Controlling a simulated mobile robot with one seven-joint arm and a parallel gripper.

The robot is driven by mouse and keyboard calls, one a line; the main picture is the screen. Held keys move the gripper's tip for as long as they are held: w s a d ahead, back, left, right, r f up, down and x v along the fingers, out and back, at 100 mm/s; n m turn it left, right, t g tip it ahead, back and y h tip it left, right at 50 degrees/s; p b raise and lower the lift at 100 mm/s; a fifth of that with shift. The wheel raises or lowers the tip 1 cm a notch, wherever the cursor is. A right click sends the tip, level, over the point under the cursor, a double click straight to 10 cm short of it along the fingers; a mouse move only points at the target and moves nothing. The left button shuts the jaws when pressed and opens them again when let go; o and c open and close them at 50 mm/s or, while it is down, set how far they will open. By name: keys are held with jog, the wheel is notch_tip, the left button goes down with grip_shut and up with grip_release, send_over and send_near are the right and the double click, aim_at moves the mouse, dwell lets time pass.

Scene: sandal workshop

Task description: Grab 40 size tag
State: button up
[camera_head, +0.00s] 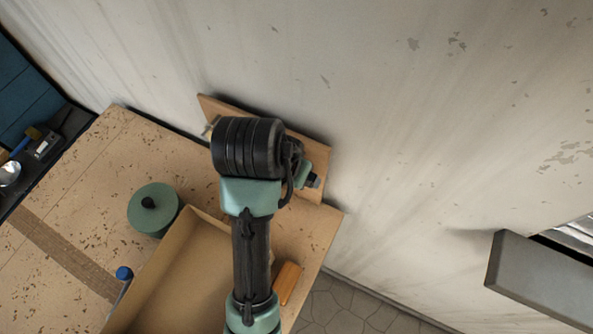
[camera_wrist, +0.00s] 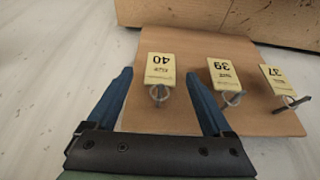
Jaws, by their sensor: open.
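The 40 size tag (camera_wrist: 160,68) is a small yellow card with black print, upside down in the wrist view. It hangs by a ring on a peg on a wooden board (camera_wrist: 135,115). My gripper (camera_wrist: 158,74) is open, and its two blue fingers appear on either side of the 40 tag in the picture. I cannot tell the depth between them and the tag.
On the workbench (camera_head: 95,165) are an open box (camera_head: 165,262), a green round object (camera_head: 152,208) and an orange block (camera_head: 288,283). The wall (camera_head: 400,120) is close behind.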

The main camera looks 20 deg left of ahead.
jog(key=shift+p+x, duration=0.3)
jog(key=shift+x, duration=1.4)
grip_shut()
